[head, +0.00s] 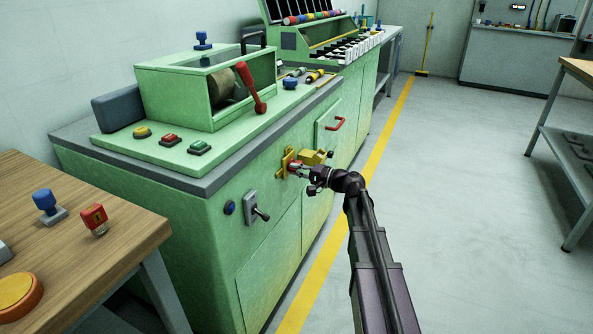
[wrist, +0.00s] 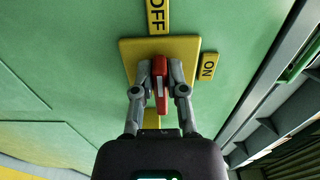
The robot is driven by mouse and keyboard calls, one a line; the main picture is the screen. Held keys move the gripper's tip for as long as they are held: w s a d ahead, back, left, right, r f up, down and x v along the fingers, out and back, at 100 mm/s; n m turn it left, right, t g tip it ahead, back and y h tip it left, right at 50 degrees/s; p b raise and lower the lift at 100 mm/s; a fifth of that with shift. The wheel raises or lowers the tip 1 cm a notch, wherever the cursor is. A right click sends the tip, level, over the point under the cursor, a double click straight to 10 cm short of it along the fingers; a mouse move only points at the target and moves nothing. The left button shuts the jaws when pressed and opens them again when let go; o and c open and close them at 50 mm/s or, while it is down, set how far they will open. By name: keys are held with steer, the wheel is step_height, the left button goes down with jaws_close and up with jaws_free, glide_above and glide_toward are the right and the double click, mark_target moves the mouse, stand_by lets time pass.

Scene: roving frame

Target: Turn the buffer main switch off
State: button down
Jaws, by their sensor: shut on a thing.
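The main switch is a red handle (wrist: 160,88) with a pale stripe, on a yellow plate (wrist: 128,52) on the green cabinet front. In the wrist view an OFF label (wrist: 158,15) is above the plate and an ON label (wrist: 208,66) is at its right. The handle lies upright in that view, in line with OFF. My gripper (wrist: 161,72) has its two fingers closed on the handle's sides. In the head view the red handle (head: 294,167) and plate (head: 285,159) are partly hidden by my gripper (head: 304,171).
A yellow part (head: 315,157) sticks out just beside the plate. A toggle lever (head: 256,208) and blue button (head: 230,208) are to the left. A wooden table (head: 130,232) stands at front left.

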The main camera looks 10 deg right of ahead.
stand_by(0.3)
steer(key=c, duration=0.7)
jaws_free()
steer(key=shift+v, duration=5.95)
